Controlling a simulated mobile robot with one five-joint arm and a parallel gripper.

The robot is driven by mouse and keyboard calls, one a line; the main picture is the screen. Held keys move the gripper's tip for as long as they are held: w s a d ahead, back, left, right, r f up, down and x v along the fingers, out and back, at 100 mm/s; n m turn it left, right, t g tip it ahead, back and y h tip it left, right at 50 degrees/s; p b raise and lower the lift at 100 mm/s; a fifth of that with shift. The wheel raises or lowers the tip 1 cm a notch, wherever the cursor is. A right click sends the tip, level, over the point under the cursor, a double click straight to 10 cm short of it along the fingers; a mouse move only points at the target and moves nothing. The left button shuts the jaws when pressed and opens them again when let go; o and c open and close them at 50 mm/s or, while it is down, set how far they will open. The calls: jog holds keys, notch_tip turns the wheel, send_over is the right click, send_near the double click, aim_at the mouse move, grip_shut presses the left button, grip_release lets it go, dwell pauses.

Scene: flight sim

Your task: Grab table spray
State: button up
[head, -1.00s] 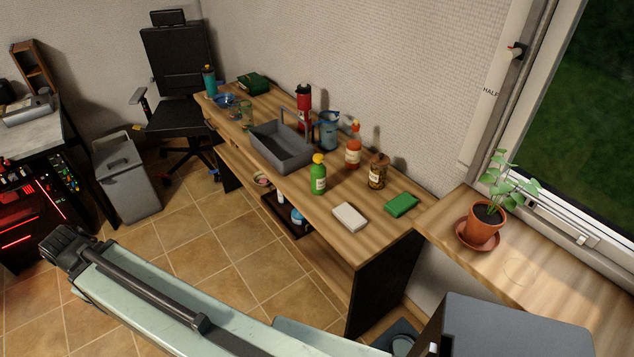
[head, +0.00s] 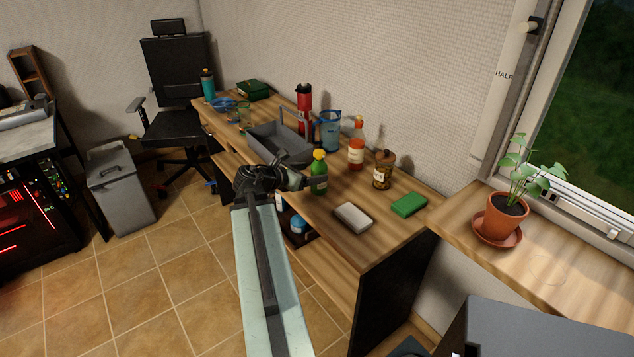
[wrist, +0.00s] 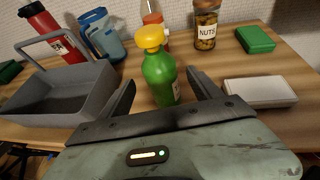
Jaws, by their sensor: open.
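A green spray bottle with a yellow top (head: 319,172) stands upright near the front edge of the wooden table (head: 335,215). In the wrist view the green bottle (wrist: 159,75) is straight ahead, between the two spread fingers. My gripper (wrist: 165,92) is open and empty, with a finger to each side of the bottle's lower part. In the head view my gripper (head: 299,180) reaches the bottle from the left, and its jaws are partly hidden. I cannot tell whether a finger touches the bottle.
A grey caddy (wrist: 60,95) stands close on the left. A white block (wrist: 260,92) and a green block (wrist: 255,39) lie to the right.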

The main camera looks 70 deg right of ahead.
jog(key=b+x, duration=0.2)
jog(key=x, duration=0.5)
jog(key=shift+d+f, duration=0.15)
grip_shut()
